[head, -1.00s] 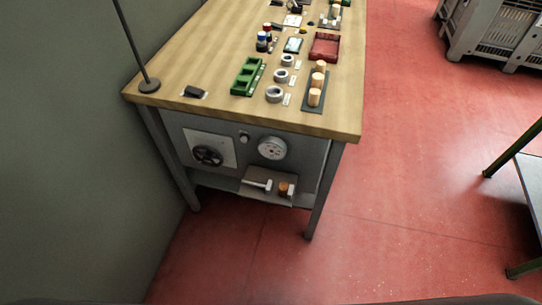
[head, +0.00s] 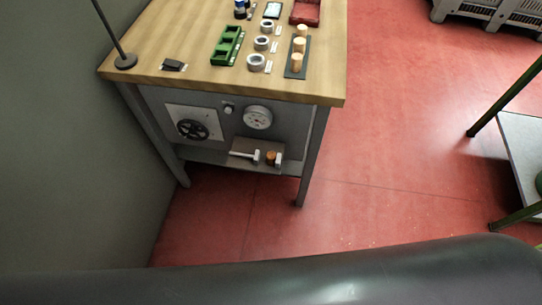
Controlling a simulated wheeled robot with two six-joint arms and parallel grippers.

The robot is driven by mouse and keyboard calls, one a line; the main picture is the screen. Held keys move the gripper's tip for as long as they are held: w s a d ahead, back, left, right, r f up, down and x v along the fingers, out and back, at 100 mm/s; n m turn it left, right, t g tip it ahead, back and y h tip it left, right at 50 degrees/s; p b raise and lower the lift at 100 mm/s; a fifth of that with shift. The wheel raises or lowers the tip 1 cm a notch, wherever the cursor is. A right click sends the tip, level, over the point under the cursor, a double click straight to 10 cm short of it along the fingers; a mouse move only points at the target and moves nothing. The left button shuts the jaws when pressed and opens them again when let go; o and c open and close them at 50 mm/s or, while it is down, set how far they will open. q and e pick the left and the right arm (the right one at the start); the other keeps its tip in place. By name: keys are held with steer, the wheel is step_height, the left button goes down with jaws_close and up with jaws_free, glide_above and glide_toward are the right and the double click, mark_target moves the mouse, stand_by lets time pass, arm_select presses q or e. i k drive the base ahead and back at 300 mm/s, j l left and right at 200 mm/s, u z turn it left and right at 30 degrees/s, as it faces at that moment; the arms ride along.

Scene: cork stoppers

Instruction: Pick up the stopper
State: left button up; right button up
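Three pale cork stoppers stand upright in a row on a dark strip (head: 287,73) near the right edge of the wooden table: a far one (head: 302,30), a middle one (head: 299,45) and a near one (head: 297,62). A small orange-brown cylinder (head: 270,158), perhaps also a stopper, is on the low shelf under the table beside white items; its details are too small to tell. Neither gripper is in view.
Grey rings (head: 256,63), a green tray (head: 226,46), a red tray (head: 306,12) and a lamp base (head: 125,61) are on the table (head: 190,82). A wall stands left. A green-legged table (head: 525,150) stands right. Red floor (head: 400,190) between is clear.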

mark_target(271, 156)
steer(key=u, duration=0.9)
steer(key=l+u, duration=0.3)
steer(key=l, duration=0.15)
steer(key=l+u, duration=0.35)
steer(key=l, duration=0.15)
steer(key=l+u, duration=0.3)
steer(key=l, duration=0.2)
steer(key=k+l+u, duration=0.15)
steer(key=l+u, duration=0.15)
steer(key=k+l+u, duration=0.3)
steer(key=l, duration=0.25)
steer(key=i, duration=0.1)
